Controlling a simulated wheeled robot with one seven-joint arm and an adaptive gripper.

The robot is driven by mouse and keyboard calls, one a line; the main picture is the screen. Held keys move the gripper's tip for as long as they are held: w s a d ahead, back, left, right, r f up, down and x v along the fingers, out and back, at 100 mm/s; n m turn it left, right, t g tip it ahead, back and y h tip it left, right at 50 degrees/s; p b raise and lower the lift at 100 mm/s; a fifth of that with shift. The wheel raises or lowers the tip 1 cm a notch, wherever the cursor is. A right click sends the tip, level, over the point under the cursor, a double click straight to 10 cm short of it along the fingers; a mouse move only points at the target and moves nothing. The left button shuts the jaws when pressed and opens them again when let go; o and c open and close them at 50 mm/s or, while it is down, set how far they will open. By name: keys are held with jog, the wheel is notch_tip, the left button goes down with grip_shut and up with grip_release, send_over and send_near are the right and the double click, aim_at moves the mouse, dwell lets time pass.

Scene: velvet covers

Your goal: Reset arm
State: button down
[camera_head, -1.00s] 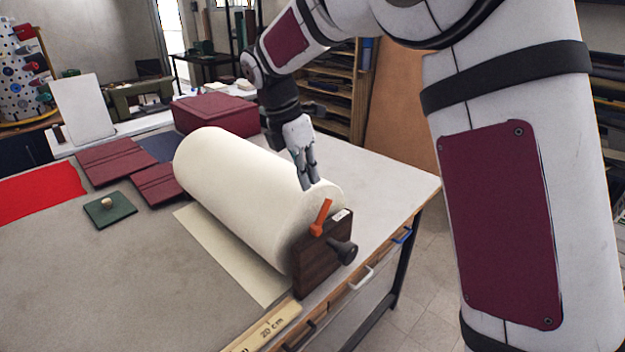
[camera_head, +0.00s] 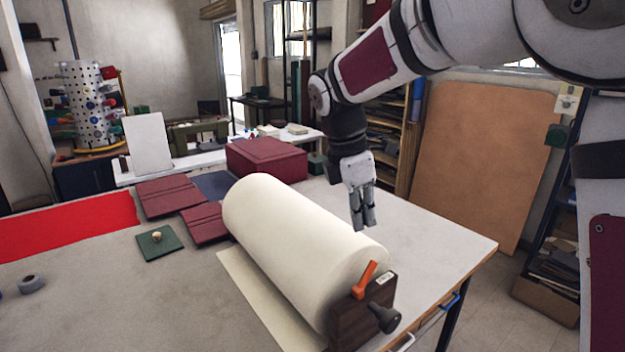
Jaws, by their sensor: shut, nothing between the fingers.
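My gripper (camera_head: 363,222) is shut and empty. It points down, over or just behind the right part of a large cream roll (camera_head: 290,235); I cannot tell the exact gap between them. My arm reaches in from the upper right, with its elbow and links across the top of the view. The roll lies on the table, held at its near end by a dark wooden bracket (camera_head: 350,322) with an orange lever (camera_head: 364,280) and a black knob (camera_head: 385,317).
Maroon covers (camera_head: 168,196), a green square with a knob (camera_head: 159,242), red cloth (camera_head: 70,226) and a grey tape roll (camera_head: 31,284) lie on the table's left. A maroon box (camera_head: 266,160) stands behind the roll. The tabletop (camera_head: 440,235) right of the roll is clear.

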jog(key=s+d+r+m+t+y+b, duration=0.1)
jog(key=s+d+r+m, duration=0.1)
jog(key=s+m, duration=0.35)
jog(key=s+d+r+m+t, duration=0.1)
jog(key=s+d+r+m, duration=0.1)
jog(key=s+d+m, duration=0.3)
jog(key=s+f+m+t+y+b, duration=0.1)
jog(key=s+f+m, duration=0.3)
jog(key=s+m, duration=0.5)
jog(key=s+t, duration=0.1)
jog(key=s, duration=0.2)
jog(key=shift+a+m+t+y+b, duration=0.2)
jog(key=shift+m+t+y+b, duration=0.15)
jog(key=shift+t+y, duration=0.05)
